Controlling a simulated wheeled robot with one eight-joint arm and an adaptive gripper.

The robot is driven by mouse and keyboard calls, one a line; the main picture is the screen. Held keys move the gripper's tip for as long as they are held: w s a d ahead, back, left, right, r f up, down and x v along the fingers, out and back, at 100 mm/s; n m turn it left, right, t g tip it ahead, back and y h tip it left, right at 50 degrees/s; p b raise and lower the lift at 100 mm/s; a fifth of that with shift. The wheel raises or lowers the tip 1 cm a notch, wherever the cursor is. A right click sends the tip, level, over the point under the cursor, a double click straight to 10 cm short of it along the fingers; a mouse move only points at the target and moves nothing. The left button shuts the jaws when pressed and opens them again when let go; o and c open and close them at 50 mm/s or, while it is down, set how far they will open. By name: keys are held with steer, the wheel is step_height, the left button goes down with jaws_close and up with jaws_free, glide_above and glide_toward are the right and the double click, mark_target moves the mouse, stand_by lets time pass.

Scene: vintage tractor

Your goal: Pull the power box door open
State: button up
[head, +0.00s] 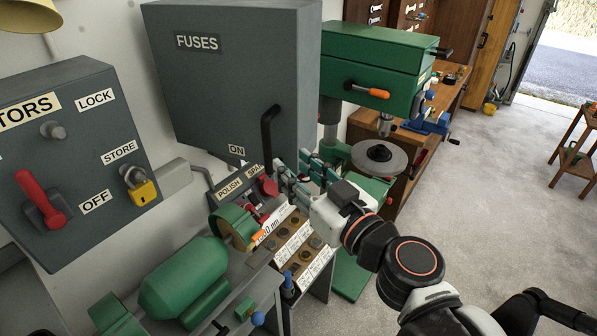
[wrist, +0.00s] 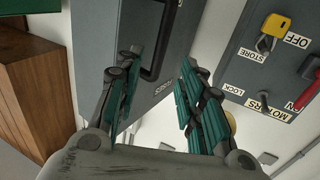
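The power box (head: 225,85) is a dark grey wall box labelled FUSES, shut, at upper centre of the head view. Its door (wrist: 95,40) fills the upper middle of the wrist view. The black bar handle (head: 267,140) stands out at the right of the door; it also shows in the wrist view (wrist: 154,72). My gripper (head: 294,168) is just right of and below the handle in the head view. In the wrist view my gripper (wrist: 160,72) has its green-padded fingers apart, with the handle in the gap ahead between them. I cannot tell whether they touch it.
A grey motors box (head: 85,150) with a red lever and yellow padlock hangs at left. A green drill press (head: 375,70) stands close at right. A green grinder motor (head: 185,275) and a labelled rack (head: 295,245) are below. The floor at right is mostly clear.

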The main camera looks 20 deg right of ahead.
steer(key=shift+s+d, duration=0.15)
steer(key=shift+s, duration=0.4)
steer(key=shift+f, duration=0.1)
steer(key=s+a+f+g+b, duration=0.1)
steer(key=a+f+g+b, duration=0.15)
steer(key=f+b, duration=0.6)
steer(key=a+f+g+b, duration=0.2)
steer(key=f+g+b, duration=0.25)
steer(key=f, duration=0.65)
steer(key=s+d+f+m+g+h+b, duration=0.2)
steer(key=s+d+f+g+h+b, duration=0.1)
steer(key=d+f+b, duration=0.5)
step_height(320, 180, down, 3)
steer(key=shift+s+f+m+h+b, duration=0.15)
steer(key=shift+s+m+h+b, duration=0.2)
steer(key=shift+h, duration=0.35)
steer(key=shift+w, duration=0.1)
